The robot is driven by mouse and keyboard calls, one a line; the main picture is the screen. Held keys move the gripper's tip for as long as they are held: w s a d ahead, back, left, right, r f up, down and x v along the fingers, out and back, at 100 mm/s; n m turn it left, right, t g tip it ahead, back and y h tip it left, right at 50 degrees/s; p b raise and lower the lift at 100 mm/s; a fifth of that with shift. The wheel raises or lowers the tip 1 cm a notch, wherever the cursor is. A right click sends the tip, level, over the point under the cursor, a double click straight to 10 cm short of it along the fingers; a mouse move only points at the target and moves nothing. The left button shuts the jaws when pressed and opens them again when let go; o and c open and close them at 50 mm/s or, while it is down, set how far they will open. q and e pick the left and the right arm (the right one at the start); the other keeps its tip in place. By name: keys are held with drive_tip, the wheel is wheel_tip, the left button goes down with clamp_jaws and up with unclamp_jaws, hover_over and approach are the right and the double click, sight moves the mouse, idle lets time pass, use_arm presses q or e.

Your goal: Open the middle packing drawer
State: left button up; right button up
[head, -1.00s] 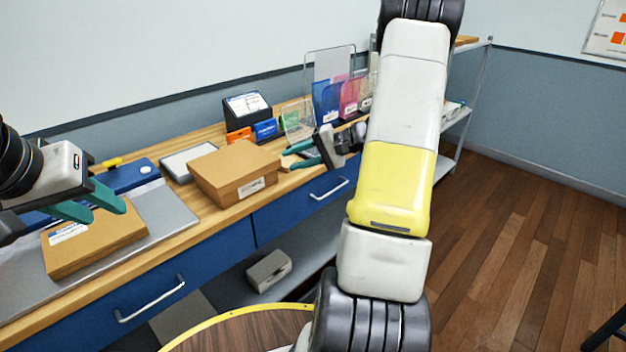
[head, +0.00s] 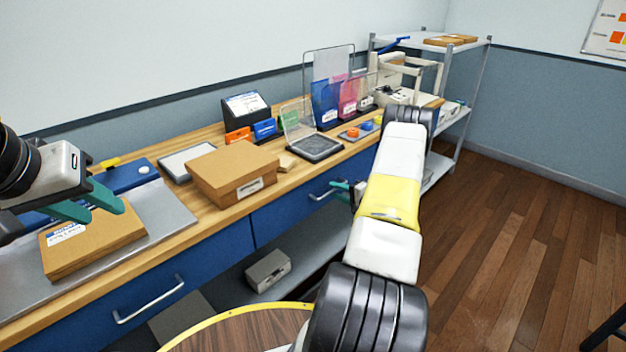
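Two blue drawer fronts show under the wooden worktop, and both look closed. The right-hand drawer (head: 285,215) has a silver bar handle (head: 322,194); the left-hand drawer (head: 205,265) has a similar handle (head: 150,300). I cannot tell from the view alone which is the middle one. My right gripper (head: 346,187) is at the right end of the right-hand drawer's handle, with a teal finger showing; my forearm hides the rest, so contact and opening are unclear. My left gripper (head: 105,214) is open, its teal fingers apart over a flat cardboard box (head: 95,248).
A cardboard carton (head: 235,170), a grey tablet (head: 187,160) and a clear-lidded case (head: 315,148) stand on the worktop (head: 215,217). A grey box (head: 268,270) sits on the shelf below. A round wooden tabletop (head: 235,330) is in front. Open floor lies right.

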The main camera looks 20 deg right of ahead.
drive_tip(key=shift+x, duration=0.9)
clamp_jaws()
idle(0.8)
